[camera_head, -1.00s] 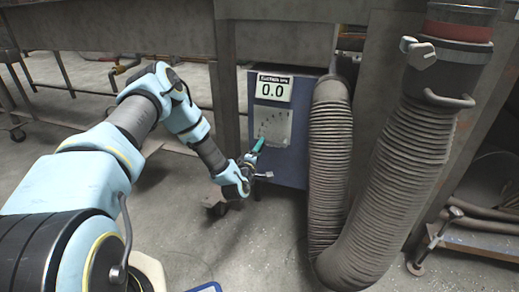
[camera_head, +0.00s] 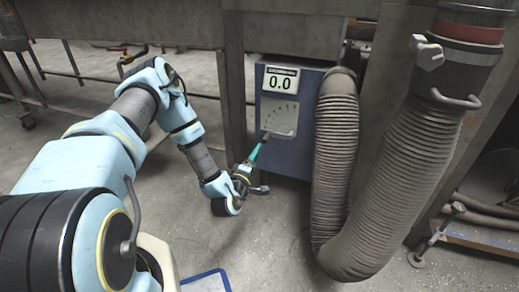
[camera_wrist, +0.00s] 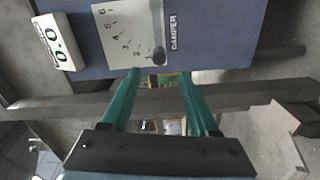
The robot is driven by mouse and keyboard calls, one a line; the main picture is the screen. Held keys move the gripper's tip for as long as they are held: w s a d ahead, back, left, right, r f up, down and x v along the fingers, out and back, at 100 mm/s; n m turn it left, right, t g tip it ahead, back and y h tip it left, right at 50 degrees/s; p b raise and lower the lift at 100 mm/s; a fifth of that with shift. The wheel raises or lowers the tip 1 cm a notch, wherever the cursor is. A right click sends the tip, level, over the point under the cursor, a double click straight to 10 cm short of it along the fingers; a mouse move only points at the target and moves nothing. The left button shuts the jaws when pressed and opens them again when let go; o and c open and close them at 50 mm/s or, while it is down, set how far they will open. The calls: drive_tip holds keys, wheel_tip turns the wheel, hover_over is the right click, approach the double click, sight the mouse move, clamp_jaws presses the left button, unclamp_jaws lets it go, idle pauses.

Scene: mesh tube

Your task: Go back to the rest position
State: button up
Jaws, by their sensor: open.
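My gripper (camera_head: 256,152) is open, with two teal fingers, just below and in front of the blue box (camera_head: 287,157). In the wrist view my gripper (camera_wrist: 160,76) shows its fingers spread, with nothing held between them. The white scale plate (camera_head: 279,118) on the box also shows in the wrist view (camera_wrist: 122,28). It is marked "DAMPER" with numbers, and a dark knob (camera_wrist: 157,57) sits by it, just beyond the fingertips. I cannot tell how far apart they are. A display (camera_head: 281,80) above reads 0.0.
A thick ribbed hose (camera_head: 392,175) loops down close to the box's right side. A grey metal table (camera_head: 140,17) with legs runs behind. A blue-edged tray (camera_head: 207,281) lies at the bottom. Open concrete floor lies around my arm.

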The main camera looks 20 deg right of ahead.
drive_tip(key=shift+s+a, duration=0.15)
idle(0.3)
drive_tip(key=w+a+r+m+g+y, duration=0.2)
drive_tip(key=a+r+m+g+y, duration=0.15)
drive_tip(key=a+r, duration=0.4)
drive_tip(key=w+a+r+m+g+y, duration=0.25)
drive_tip(key=a+r+m+y, duration=0.2)
drive_tip(key=a, duration=0.55)
drive_tip(key=s+a+r+g+y, duration=0.25)
drive_tip(key=s+a+r, duration=0.25)
drive_tip(key=s+a, duration=0.35)
drive_tip(key=s+a+r+g+y, duration=0.25)
drive_tip(key=s+a+r, duration=0.25)
drive_tip(key=s+a, duration=0.3)
wheel_tip(320, 180, up, 32)
drive_tip(key=s+h+p, duration=0.1)
drive_tip(key=p, duration=3)
drive_tip(key=shift+s+d+m+g+p, duration=0.15)
drive_tip(key=shift+d+m+g+p, duration=0.15)
drive_tip(key=shift+d+p, duration=0.1)
